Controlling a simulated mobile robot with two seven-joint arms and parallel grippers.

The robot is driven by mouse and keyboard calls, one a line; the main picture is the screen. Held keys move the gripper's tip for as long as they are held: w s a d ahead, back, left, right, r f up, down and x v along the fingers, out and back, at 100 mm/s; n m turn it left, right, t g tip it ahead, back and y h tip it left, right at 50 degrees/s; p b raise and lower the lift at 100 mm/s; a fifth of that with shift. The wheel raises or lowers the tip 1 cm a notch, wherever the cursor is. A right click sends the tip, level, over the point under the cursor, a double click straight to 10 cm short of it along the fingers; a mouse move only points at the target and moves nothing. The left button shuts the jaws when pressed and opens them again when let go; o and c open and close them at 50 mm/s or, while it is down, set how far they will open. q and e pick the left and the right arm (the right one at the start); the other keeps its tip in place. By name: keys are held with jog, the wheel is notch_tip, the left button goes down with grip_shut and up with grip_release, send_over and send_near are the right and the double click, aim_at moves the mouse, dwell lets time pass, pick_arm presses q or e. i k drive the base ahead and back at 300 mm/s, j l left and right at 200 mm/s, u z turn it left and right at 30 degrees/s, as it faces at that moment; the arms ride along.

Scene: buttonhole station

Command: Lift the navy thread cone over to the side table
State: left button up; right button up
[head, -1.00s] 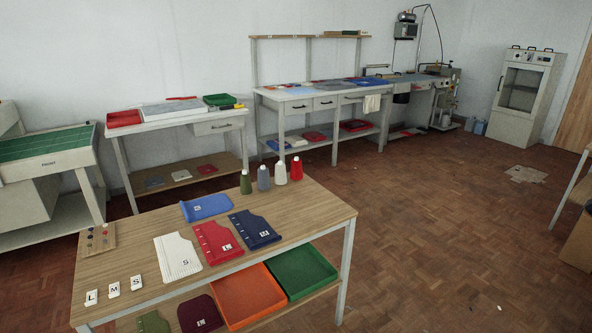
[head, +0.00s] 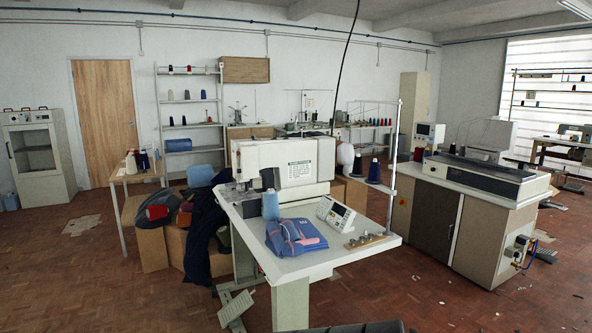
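A dark navy thread cone (head: 374,171) stands on a support behind the buttonhole machine (head: 290,162), with another dark cone (head: 358,165) just left of it. A small wooden-topped table (head: 126,178) at the left bears several cones, among them a white one and a dark navy one (head: 144,161). A light blue cone (head: 270,205) stands on the machine's white table (head: 300,265). Which dark cone and which table the task means, I cannot tell for certain. Neither of my grippers is in view.
Blue garment pieces (head: 296,237) and a control panel (head: 335,213) lie on the machine table. A foot pedal (head: 235,307) is on the floor. A grey-topped cabinet (head: 455,215) stands at right. A cone shelf (head: 190,115) stands behind. Floor at lower left is clear.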

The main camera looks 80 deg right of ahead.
aim_at(374, 176)
jog(key=z, duration=3.15)
jog(key=i+u, duration=0.25)
jog(key=i, duration=0.35)
jog(key=i+l+u, duration=0.3)
jog(key=i, duration=0.3)
